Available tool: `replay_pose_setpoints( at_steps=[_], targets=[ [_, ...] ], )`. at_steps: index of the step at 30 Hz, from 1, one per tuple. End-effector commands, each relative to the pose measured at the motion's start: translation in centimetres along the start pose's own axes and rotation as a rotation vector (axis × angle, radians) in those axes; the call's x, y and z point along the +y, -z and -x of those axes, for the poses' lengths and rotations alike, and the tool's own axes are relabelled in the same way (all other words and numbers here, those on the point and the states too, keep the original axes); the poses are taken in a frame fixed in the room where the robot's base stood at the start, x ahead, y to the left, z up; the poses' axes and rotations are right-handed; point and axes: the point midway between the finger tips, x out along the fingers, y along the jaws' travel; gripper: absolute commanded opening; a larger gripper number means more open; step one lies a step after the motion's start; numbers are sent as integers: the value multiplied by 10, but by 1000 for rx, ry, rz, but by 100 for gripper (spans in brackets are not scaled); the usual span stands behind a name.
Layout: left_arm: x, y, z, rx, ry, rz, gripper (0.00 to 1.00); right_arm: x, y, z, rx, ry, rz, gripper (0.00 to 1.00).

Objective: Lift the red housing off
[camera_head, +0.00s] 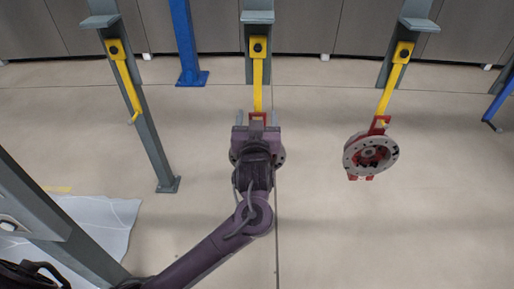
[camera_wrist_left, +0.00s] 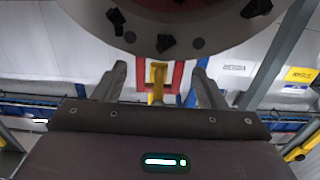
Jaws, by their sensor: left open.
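A red and grey round housing hangs from the middle yellow hook (camera_head: 258,85). In the head view my left gripper (camera_head: 258,118) covers most of it, leaving its grey rim (camera_head: 282,157) and the top of its red bracket showing. In the left wrist view the grey disc (camera_wrist_left: 185,28) fills the top. My left gripper is open there, with one finger on each side of the red bracket (camera_wrist_left: 178,76) and yellow hook (camera_wrist_left: 157,82). Gaps show between fingers and bracket. A second red and grey housing (camera_head: 354,151) hangs from the right hook (camera_head: 391,92). My right gripper is out of view.
The left yellow hook (camera_head: 122,75) is empty. Grey posts (camera_head: 155,145) and a blue post (camera_head: 186,40) stand around the hooks. A pale sheet (camera_head: 105,222) lies on the floor at lower left. The floor at lower right is clear.

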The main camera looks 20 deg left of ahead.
Motion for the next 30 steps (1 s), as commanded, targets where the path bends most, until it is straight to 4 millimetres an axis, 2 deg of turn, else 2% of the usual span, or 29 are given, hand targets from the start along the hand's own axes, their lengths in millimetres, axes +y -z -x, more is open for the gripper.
replay_pose_setpoints(
  at_steps=[3,9,24,30],
  targets=[
    [0,0,-6,-1,-1,0,65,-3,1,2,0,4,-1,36],
    [0,-1,-6,-1,-1,1,64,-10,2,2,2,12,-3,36],
    [0,-1,-6,-2,-1,0,0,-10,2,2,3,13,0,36],
    [0,-1,-6,-2,-1,0,0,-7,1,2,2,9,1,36]
  ],
)
